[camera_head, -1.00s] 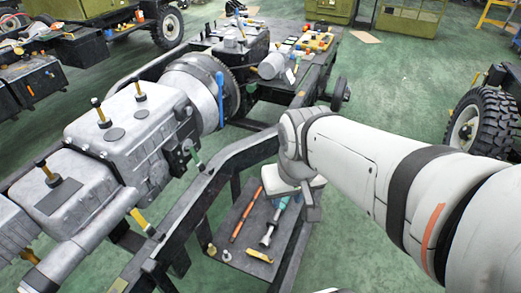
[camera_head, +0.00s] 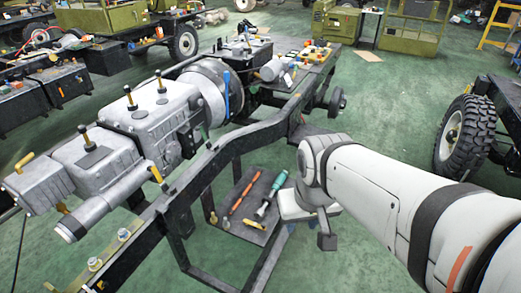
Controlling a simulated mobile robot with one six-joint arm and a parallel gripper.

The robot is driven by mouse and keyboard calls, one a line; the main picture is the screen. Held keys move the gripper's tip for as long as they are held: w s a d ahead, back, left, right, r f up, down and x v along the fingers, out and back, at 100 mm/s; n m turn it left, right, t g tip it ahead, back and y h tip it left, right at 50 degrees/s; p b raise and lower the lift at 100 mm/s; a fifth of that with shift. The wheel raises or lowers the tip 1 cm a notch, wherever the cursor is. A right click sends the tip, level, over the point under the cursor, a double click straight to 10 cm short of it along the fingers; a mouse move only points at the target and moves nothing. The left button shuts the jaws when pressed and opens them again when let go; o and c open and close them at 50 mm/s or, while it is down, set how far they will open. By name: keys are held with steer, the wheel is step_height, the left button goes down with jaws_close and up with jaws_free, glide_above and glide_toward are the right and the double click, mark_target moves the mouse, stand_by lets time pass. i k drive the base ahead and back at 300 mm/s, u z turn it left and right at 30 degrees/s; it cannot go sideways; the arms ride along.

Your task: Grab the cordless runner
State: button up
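A teal-handled tool with a grey metal end, which looks like the cordless runner (camera_head: 272,193), lies on a low dark shelf (camera_head: 236,197) beside the chassis frame. An orange bar-like tool (camera_head: 243,195) lies to its left. My white arm comes in from the right. My gripper (camera_head: 327,241) hangs at its end, pointing down, just right of the teal tool in the picture. Its fingers are too small and partly hidden to tell whether they are open or shut. Nothing is seen held in it.
The black chassis frame (camera_head: 268,128) with a large grey engine and gearbox (camera_head: 160,122) runs along the left. Small yellow parts (camera_head: 254,224) lie on the shelf's near edge. A large tyre (camera_head: 466,137) stands at right. Green floor (camera_head: 400,95) is clear between.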

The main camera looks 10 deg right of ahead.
mark_target(267, 201)
steer(key=z, duration=0.15)
steer(key=i, duration=1)
steer(key=z, duration=0.4)
steer(key=k, duration=1.05)
steer(key=u, duration=0.25)
steer(key=i, duration=1)
steer(key=u, duration=0.1)
steer(key=k, duration=0.2)
steer(key=z, duration=0.1)
